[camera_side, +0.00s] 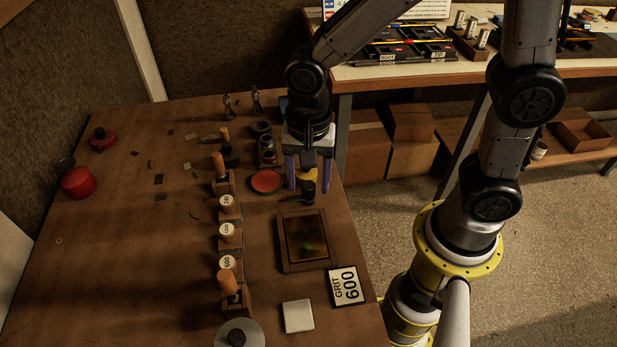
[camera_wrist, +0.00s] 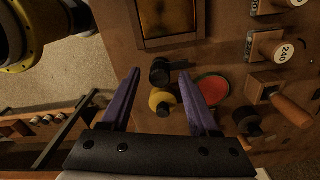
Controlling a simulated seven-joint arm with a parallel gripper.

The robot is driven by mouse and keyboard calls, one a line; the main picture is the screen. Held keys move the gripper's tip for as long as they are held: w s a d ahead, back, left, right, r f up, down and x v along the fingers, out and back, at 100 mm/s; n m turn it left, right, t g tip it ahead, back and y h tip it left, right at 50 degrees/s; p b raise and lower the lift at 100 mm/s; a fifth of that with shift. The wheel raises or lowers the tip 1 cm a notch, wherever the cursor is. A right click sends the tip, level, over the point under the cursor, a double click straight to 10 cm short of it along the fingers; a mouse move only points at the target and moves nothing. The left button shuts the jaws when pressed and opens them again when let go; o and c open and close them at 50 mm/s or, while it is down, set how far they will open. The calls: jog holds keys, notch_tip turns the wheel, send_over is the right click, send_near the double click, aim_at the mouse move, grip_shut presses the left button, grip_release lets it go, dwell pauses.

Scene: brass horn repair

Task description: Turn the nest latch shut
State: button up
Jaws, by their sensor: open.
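My gripper (camera_side: 308,180) is open over the right side of the brown bench, its two purple fingers pointing down. In the wrist view my gripper (camera_wrist: 160,72) has a yellow round piece (camera_wrist: 162,102) between its fingers, with bare space on both sides. A black knob-like part with a short arm (camera_wrist: 160,72) lies just past the yellow piece, near fingertip level in the picture. In the side view this black part (camera_side: 308,191) sits just in front of the fingers. It may be the nest latch; the frames do not label it. Contact is not visible.
A red disc (camera_side: 266,181) lies left of my gripper. A framed dark tray (camera_side: 283,242) is in front. A row of wooden-handled pieces (camera_side: 229,207) with numbered faces stands further left. A GRIT 600 card (camera_side: 347,287) lies near the right edge.

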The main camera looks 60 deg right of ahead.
grip_shut()
jog(key=shift+n, duration=0.3)
jog(key=n, duration=0.3)
jog(key=shift+n, duration=0.3)
jog(key=n, duration=0.4)
jog(key=shift+n, duration=0.3)
jog(key=n, duration=0.4)
jog(key=shift+n, duration=0.3)
jog(key=shift+r+n, duration=0.1)
jog(key=shift+n, duration=2.1)
